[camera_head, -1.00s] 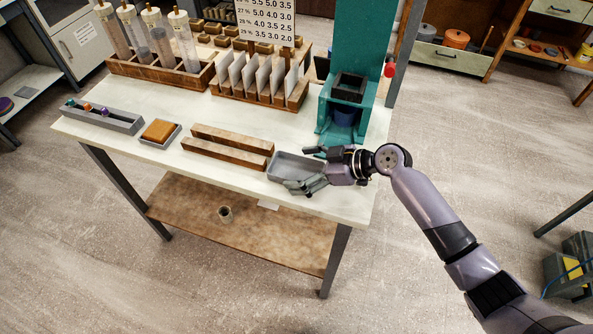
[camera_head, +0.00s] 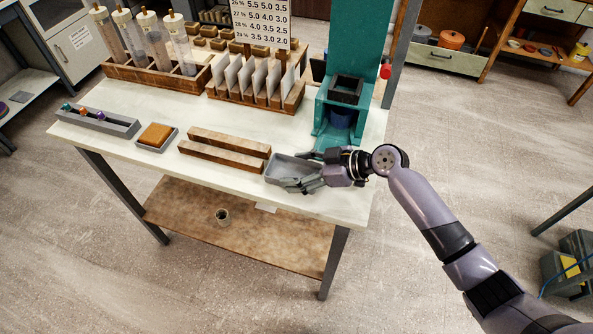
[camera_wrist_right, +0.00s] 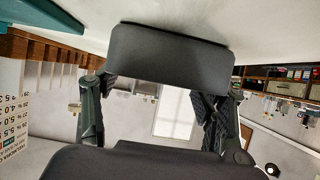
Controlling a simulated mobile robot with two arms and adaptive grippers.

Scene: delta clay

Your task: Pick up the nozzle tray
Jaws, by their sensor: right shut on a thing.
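A small open-topped grey tray (camera_head: 283,167) is at the front right of the table. It looks empty. My right gripper (camera_head: 308,172) is shut on the right end of this tray, with a finger on its near side and another on its far side. In the right wrist view a dark grey block-like shape (camera_wrist_right: 170,58), apparently the tray's end, lies between the fingers, against the pale table top. I cannot tell whether the tray is lifted. A long grey tray (camera_head: 120,127) with small teal, orange and purple pieces is at the table's left. My left gripper is not in view.
Two wooden bars (camera_head: 222,156) lie just left of the held tray. A teal press-like stand (camera_head: 328,115) stands close behind it. A small tray with an orange-brown block (camera_head: 156,134), a card rack (camera_head: 255,95) and a tube rack (camera_head: 155,77) are farther left.

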